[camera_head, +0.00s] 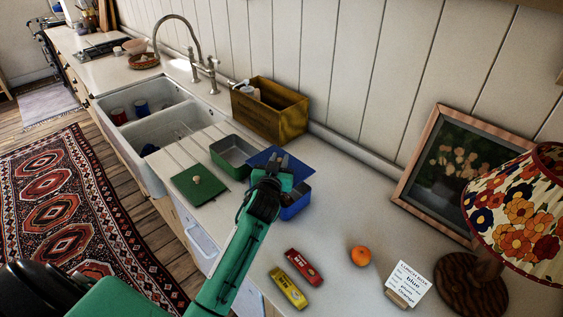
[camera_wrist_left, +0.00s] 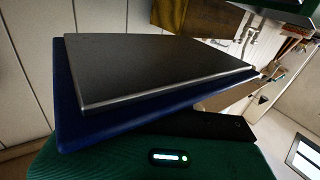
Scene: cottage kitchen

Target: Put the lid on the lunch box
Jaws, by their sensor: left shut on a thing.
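My left gripper (camera_head: 279,165) is shut on the blue lid (camera_head: 303,170). The lid is above and a little behind the blue lunch box (camera_head: 296,208), apart from the box's rim as far as I can tell. In the left wrist view the blue lid (camera_wrist_left: 90,132) fills the middle, its dark grey face and blue edge tilted. The blue lunch box stands on the counter, largely hidden by my gripper and the lid; its contents cannot be seen. A green lunch box (camera_head: 236,170) stands open to the left. Its green lid (camera_head: 196,190) with a round knob lies flat before it.
A wooden box (camera_head: 270,112) stands behind, the sink (camera_head: 160,125) left, a lamp (camera_head: 520,215) and framed picture (camera_head: 410,200) right.

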